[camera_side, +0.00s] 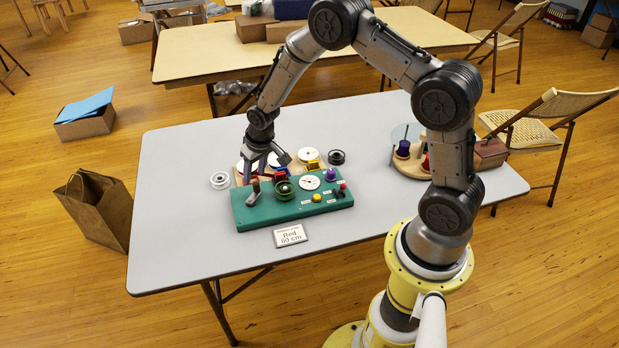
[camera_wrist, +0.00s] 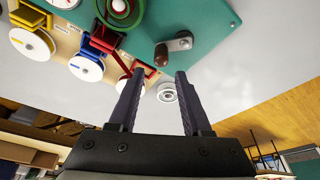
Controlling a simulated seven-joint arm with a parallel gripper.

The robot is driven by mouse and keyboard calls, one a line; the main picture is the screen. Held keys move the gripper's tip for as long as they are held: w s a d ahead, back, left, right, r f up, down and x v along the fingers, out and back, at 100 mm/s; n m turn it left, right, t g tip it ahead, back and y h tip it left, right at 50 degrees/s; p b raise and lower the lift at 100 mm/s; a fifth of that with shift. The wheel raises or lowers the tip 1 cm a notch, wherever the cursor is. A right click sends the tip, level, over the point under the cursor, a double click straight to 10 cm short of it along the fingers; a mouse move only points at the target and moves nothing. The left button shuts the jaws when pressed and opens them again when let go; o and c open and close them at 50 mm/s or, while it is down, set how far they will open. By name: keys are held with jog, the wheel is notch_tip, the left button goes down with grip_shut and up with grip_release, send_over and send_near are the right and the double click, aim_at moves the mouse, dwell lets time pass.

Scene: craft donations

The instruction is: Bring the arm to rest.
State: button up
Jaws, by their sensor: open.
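My gripper (camera_side: 262,170) is above the left back part of the green board (camera_side: 290,209) on the grey table (camera_side: 180,245). Its two dark fingers also show in the wrist view (camera_wrist: 160,75), spread apart with nothing between them. A crank with a brown knob (camera_wrist: 163,54) sits on the board, just ahead of the fingertips there. A red holder (camera_wrist: 102,40) with a white spool is near the left finger, which partly hides that spool. In the side view my gripper covers part of the spool row, so contact there cannot be told.
A loose white spool (camera_side: 220,180) lies left of the board and a dark spool (camera_side: 337,157) behind it. A card reading "Red 60 cm" (camera_side: 290,235) lies in front. A round wooden stand (camera_side: 408,165) with colored spools is at right. The table's left end is clear.

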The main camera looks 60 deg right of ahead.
aim_at(257, 183)
jog(key=shift+f, duration=2.3)
